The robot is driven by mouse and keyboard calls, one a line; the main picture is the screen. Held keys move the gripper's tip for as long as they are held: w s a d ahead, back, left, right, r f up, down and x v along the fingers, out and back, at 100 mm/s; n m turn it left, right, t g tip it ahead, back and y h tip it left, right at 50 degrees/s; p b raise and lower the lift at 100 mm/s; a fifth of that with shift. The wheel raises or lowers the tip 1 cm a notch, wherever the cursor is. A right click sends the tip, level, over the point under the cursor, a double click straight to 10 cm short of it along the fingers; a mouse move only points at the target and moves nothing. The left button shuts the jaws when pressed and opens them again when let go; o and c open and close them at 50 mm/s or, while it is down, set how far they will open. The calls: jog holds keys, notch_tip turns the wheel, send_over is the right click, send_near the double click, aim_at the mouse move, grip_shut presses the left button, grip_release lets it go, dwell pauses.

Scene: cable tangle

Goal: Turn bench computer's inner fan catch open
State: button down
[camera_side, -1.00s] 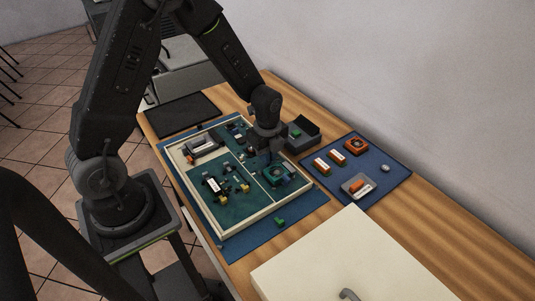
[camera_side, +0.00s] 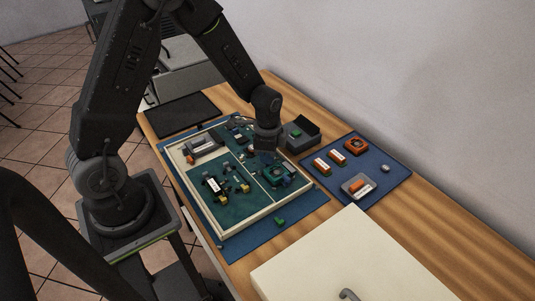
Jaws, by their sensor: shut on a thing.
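The bench computer (camera_side: 225,231) is an open, shallow, cream-rimmed case with green boards, lying on a blue mat. Its fan (camera_side: 277,173) is a dark square with a green-teal ring, in the right part of the case. My gripper (camera_side: 266,154) points down just behind the fan, close to its far edge. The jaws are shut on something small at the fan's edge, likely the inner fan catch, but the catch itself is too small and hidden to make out. I cannot tell which way it is turned.
A dark open box (camera_side: 301,135) stands close behind my gripper. A blue mat (camera_side: 398,174) at right holds an orange fan (camera_side: 356,146), orange-and-white modules and a small tray (camera_side: 358,187). A cream panel (camera_side: 350,262) with a handle fills the front. A black pad (camera_side: 183,115) lies at back left.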

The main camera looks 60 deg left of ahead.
jog(key=n, duration=0.4)
jog(key=shift+n, duration=0.3)
jog(key=n, duration=0.4)
jog(key=shift+n, duration=0.4)
jog(key=c, duration=1.2)
grip_release()
notch_tip(320, 180, up, 14)
jog(key=shift+f, duration=0.1)
